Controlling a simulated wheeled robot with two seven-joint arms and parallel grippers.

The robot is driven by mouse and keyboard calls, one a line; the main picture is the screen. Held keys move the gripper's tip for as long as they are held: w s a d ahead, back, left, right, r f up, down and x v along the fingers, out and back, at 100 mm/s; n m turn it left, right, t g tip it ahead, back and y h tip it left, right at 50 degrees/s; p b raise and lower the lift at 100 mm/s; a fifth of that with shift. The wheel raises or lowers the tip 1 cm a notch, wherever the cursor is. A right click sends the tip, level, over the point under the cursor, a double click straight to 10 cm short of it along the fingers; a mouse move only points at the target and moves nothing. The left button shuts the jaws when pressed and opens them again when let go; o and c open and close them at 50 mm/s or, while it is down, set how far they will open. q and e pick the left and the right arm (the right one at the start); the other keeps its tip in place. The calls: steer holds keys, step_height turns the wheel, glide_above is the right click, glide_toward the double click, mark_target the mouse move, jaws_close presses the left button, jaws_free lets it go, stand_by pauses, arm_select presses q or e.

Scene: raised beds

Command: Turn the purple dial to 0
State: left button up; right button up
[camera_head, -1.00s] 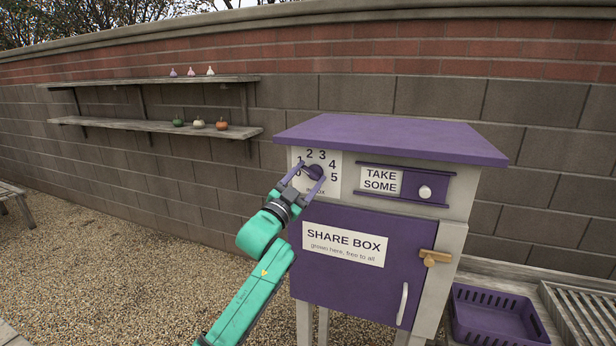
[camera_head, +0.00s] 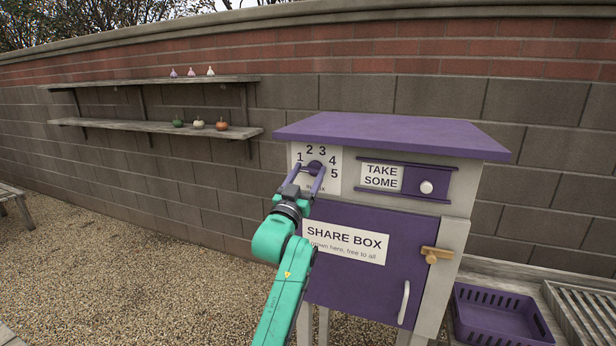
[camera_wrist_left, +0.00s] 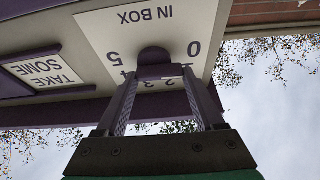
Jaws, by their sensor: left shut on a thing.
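The purple dial (camera_head: 315,167) sits on a white number plate (camera_head: 333,157) at the upper left front of the share box. The plate carries digits around the dial; 1 to 5 show in the head view. My left gripper (camera_head: 312,169) is shut on the dial, one finger on each side. In the left wrist view the dial (camera_wrist_left: 153,56) is a dark round shape between the fingers, and the plate (camera_wrist_left: 112,30) appears upside down with 0, 5 and IN BOX readable. The fingers partly hide the other digits, and the dial's pointer cannot be made out. My right gripper is out of view.
The share box has a purple roof (camera_head: 390,135), a TAKE SOME slider with a white knob (camera_head: 426,187), a purple door (camera_head: 345,275) and a wooden latch (camera_head: 435,254). A purple crate (camera_head: 497,310) stands at the right. Shelves with small vegetables hang on the wall at left.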

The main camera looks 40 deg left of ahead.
arm_select(q)
steer(key=shift+n+g+y, duration=0.4)
steer(key=shift+n+y, duration=0.5)
steer(key=shift+n, duration=0.9)
steer(key=o, duration=1.4)
steer(key=shift+f, duration=0.1)
